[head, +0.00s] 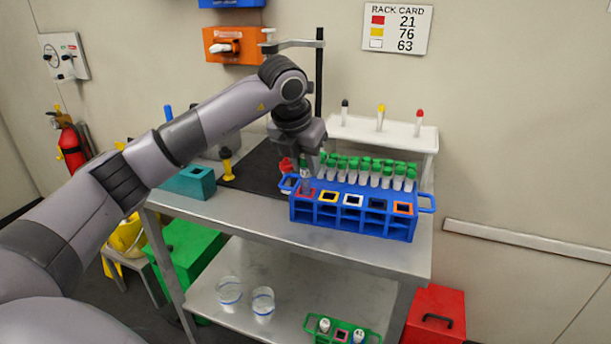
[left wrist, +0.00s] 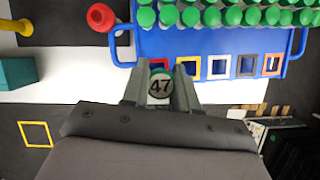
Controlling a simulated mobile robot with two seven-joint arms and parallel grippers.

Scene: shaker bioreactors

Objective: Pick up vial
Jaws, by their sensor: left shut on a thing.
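A green-capped vial (head: 305,178) stands upright at the red-framed slot (head: 300,193) in the front left of the blue rack (head: 327,217). My left gripper (head: 304,160) is shut on this vial from above. In the left wrist view, the vial's cap (left wrist: 160,86) shows the number 47 between the two fingers of my left gripper (left wrist: 160,84). How deep the vial sits in the slot is hard to tell. Several other green-capped vials (head: 375,175) fill the rear rows of the rack. My right gripper is not in view.
The rack stands on a grey cart (head: 245,215). A red-capped item (head: 286,165) is close left of the rack. A teal block (head: 190,183) and a yellow-black item (head: 227,163) are farther left. A white stand (head: 380,131) with three vials is behind. Two cups (head: 263,305) stand below.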

